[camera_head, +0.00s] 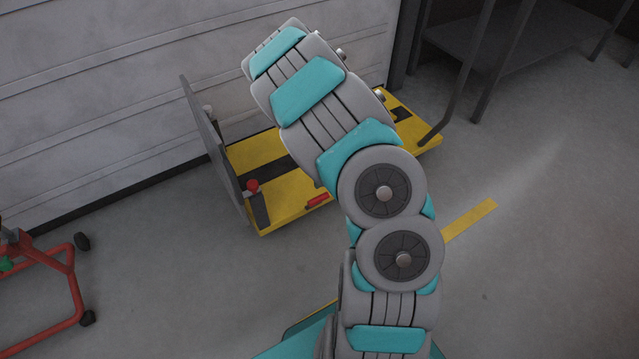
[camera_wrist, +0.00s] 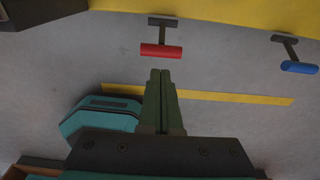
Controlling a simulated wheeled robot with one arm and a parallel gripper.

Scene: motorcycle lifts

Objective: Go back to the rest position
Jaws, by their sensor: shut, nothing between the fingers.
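My gripper (camera_wrist: 160,74) shows in the wrist view with its two dark green fingers pressed together and nothing between them. Its tips point at the red pedal (camera_wrist: 161,50), which lies just beyond them in the picture; I cannot tell the gap in depth. The red pedal is also in the head view (camera_head: 318,200), at the front edge of the yellow lift (camera_head: 290,212). In the head view my arm rises and leans left over the lift, and my gripper is not visible there.
A blue pedal (camera_wrist: 299,67) is at the right in the wrist view. A grey upright panel (camera_head: 212,145) and a red knob (camera_head: 252,185) are on the lift. A red wheeled stand (camera_head: 72,280) is at the far left. Floor between is clear.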

